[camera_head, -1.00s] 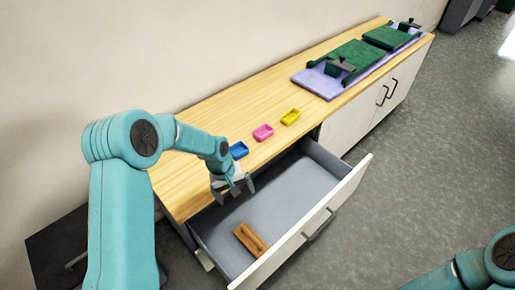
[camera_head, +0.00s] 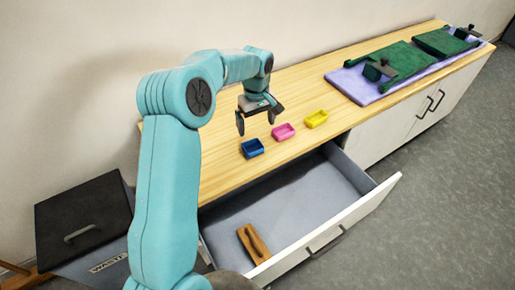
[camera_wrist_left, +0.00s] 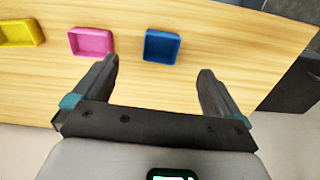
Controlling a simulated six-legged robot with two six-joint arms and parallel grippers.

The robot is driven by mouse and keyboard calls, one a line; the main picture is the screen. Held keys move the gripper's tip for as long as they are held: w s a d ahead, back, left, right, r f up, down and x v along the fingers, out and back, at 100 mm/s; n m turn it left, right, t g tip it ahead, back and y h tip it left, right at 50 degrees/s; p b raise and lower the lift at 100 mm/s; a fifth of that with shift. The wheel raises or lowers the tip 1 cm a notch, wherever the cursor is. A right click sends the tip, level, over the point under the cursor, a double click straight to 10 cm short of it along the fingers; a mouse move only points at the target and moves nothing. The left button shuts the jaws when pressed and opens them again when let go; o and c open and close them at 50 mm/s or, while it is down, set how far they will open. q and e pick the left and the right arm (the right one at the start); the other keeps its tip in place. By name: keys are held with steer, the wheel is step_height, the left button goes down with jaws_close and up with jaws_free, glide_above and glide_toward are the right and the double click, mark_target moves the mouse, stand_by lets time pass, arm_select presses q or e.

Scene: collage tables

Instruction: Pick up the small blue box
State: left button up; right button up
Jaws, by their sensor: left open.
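The small blue box (camera_head: 252,148) is an open-topped tray on the wooden counter, the leftmost of a row of three. My left gripper (camera_head: 256,122) is open and empty above the counter, just behind the blue box in the head view. In the left wrist view the blue box (camera_wrist_left: 162,46) lies beyond the open fingertips (camera_wrist_left: 158,68), apart from them and roughly between them. My right gripper is not in view.
A pink box (camera_head: 284,132) and a yellow box (camera_head: 316,119) stand to the right of the blue one. An open drawer (camera_head: 300,205) below holds a brown wooden block (camera_head: 253,244). A purple mat (camera_head: 362,90) with green items lies further right. A dark waste bin (camera_head: 85,215) stands at left.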

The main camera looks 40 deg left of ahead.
arm_select(q)
glide_toward(254, 147)
steer(key=shift+s+d+f, duration=0.85)
steer(key=shift+d+f, duration=0.05)
steer(key=shift+d, duration=0.2)
steer(key=f, duration=0.5)
steer(key=shift+a+f+b, duration=0.2)
steer(key=shift+a+b, duration=0.1)
steer(key=shift+a, duration=0.05)
steer(key=shift+r, duration=0.1)
steer(key=c, duration=1.1)
